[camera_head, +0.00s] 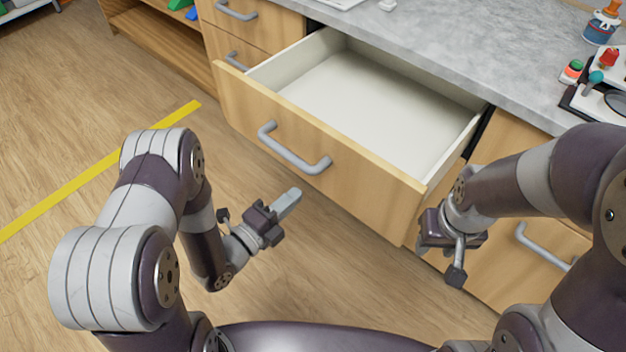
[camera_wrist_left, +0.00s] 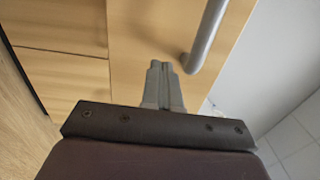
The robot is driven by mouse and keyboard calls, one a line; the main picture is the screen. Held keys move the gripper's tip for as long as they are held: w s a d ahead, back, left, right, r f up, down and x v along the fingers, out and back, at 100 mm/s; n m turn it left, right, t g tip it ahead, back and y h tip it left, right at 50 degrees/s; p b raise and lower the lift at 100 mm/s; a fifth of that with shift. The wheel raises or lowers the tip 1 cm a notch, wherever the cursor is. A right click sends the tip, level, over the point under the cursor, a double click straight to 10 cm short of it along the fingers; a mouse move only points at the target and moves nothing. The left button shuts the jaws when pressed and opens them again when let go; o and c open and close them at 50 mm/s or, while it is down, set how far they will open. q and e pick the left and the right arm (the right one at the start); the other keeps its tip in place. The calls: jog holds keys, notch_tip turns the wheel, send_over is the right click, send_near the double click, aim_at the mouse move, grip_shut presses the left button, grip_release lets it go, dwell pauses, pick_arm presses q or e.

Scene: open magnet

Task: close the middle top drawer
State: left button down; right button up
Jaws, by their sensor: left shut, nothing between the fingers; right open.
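The middle top drawer (camera_head: 322,138) is pulled out from under the grey counter in the head view. Its white inside looks empty, and a grey bar handle (camera_head: 292,150) is on its wooden front. My left gripper (camera_head: 291,197) is shut and empty, in front of the drawer front and below the handle in the picture. In the left wrist view, my left gripper's fingers (camera_wrist_left: 162,82) are together, and the handle (camera_wrist_left: 205,38) shows just to their right. Whether they touch the wood cannot be told. My right gripper (camera_head: 437,262) is open, near the drawer's right front corner.
Closed drawers (camera_head: 245,35) are at the left, and a lower handle (camera_head: 545,246) is at the right. The wooden floor at left is clear, with a yellow line (camera_head: 100,170).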

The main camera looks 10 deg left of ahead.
pick_arm(q)
jog(key=x, duration=0.7)
pick_arm(e)
jog(key=shift+f, duration=0.25)
pick_arm(q)
jog(key=shift+w+d+b, duration=0.1)
jog(key=shift+w+b, duration=0.05)
jog(key=shift+b, duration=0.15)
pick_arm(e)
jog(key=shift+f, duration=0.1)
